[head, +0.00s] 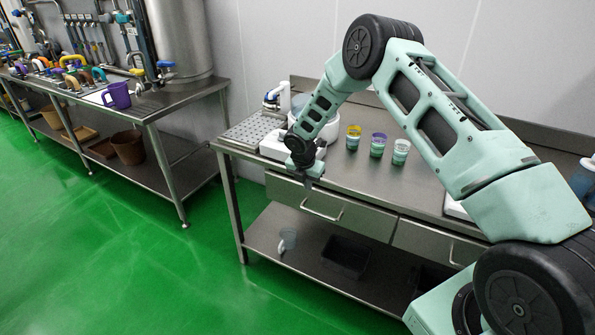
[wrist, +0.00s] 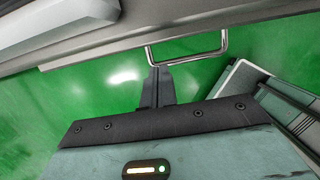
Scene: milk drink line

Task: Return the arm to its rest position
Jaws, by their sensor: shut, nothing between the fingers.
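My arm (head: 430,110) reaches out from the right over the steel counter, its elbow high and its forearm bent down to the left. My gripper (head: 305,186) points downward just in front of the counter's front edge, near the drawer. In the wrist view my gripper (wrist: 157,75) is shut, with its fingers together and nothing between them. The fingertips show close to the drawer handle (wrist: 187,50) in that view; I cannot tell whether they touch it. The handle also shows in the head view (head: 322,213).
The left bench (head: 165,105) holds a purple jug (head: 117,96). Green floor (head: 110,250) lies open between.

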